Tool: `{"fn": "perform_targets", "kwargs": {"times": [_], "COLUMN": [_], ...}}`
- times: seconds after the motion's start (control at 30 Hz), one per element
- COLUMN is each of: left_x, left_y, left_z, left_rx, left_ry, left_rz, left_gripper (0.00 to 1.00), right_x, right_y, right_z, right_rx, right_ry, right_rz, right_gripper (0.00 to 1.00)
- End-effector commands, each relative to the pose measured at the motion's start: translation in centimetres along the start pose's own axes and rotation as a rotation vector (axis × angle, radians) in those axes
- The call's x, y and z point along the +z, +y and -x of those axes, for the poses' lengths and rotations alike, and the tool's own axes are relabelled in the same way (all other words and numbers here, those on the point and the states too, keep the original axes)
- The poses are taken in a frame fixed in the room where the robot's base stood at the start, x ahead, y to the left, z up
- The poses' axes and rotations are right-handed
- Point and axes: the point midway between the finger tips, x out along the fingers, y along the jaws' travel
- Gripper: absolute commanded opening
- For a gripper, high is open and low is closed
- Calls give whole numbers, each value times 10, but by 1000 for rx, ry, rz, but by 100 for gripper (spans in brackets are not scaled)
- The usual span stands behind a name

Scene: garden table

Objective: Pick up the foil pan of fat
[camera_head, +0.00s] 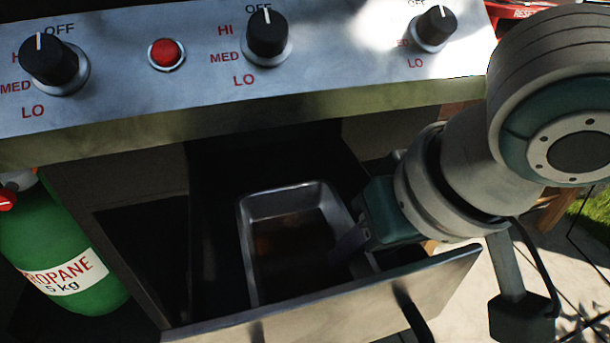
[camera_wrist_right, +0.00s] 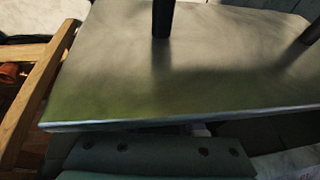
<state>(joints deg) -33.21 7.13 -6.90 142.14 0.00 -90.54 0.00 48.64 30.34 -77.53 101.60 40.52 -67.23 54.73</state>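The foil pan (camera_head: 246,250) is a silver rectangular tray with dark brown fat (camera_head: 290,245) in its bottom. It sits inside the pulled-out drawer under the grill's control panel. My right gripper (camera_head: 345,245) reaches in from the right, with a dark finger at the pan's right wall. Whether it touches the wall, and how far apart the fingers are, I cannot tell. The right wrist view shows only the dark bolted gripper body along the bottom, not the fingertips or the pan. My left gripper is not in view.
The drawer front (camera_head: 340,308), with a black handle (camera_head: 412,315), stands close before the pan. The control panel (camera_head: 200,85) with knobs overhangs behind. A green propane bottle (camera_head: 62,250) stands at left. The right wrist view shows a metal panel (camera_wrist_right: 110,75) with dark posts.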

Motion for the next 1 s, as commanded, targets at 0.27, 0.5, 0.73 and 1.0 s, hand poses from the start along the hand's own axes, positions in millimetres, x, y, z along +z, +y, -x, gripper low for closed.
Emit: {"fn": "perform_targets", "kwargs": {"times": [0.27,0.5,0.73,1.0], "left_x": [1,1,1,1], "left_y": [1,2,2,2], "left_z": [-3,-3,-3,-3], "left_rx": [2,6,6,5], "left_ry": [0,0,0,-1], "left_rz": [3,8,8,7], "left_gripper": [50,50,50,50], "right_x": [0,0,0,0], "right_y": [0,0,0,0], "right_z": [-5,-5,-5,-5], "right_rx": [0,0,0,0], "right_ry": [0,0,0,0], "right_rz": [1,1,1,1], "right_gripper": [39,14,0,0]}}
